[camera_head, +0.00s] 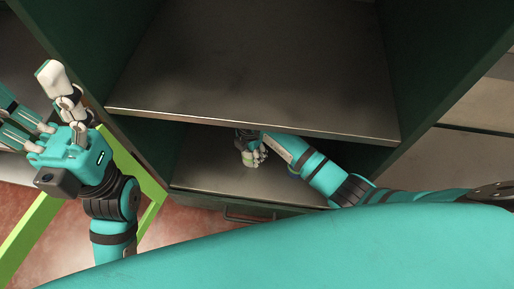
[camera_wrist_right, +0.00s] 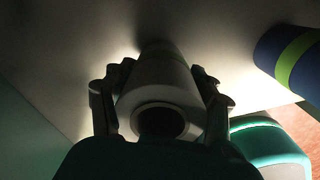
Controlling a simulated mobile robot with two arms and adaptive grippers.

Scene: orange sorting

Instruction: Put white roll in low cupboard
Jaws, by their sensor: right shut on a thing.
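The white roll (camera_wrist_right: 158,82), hollow at its near end, sits between the fingers of my right gripper (camera_wrist_right: 160,92) in the right wrist view. The fingers press on both its sides. In the head view my right gripper (camera_head: 251,152) is inside the low cupboard compartment (camera_head: 205,170), under the middle shelf (camera_head: 250,75); the shelf edge partly covers the hand, and the roll cannot be made out clearly there. My left gripper (camera_head: 30,108) is at the left, outside the cupboard, with its fingers spread and empty.
The shelf's front edge runs just above my right forearm. Dark green cupboard walls (camera_head: 430,60) stand on both sides. A drawer handle (camera_head: 250,215) is below the compartment. A blue cylindrical thing with a green band (camera_wrist_right: 292,62) shows at upper right in the wrist view.

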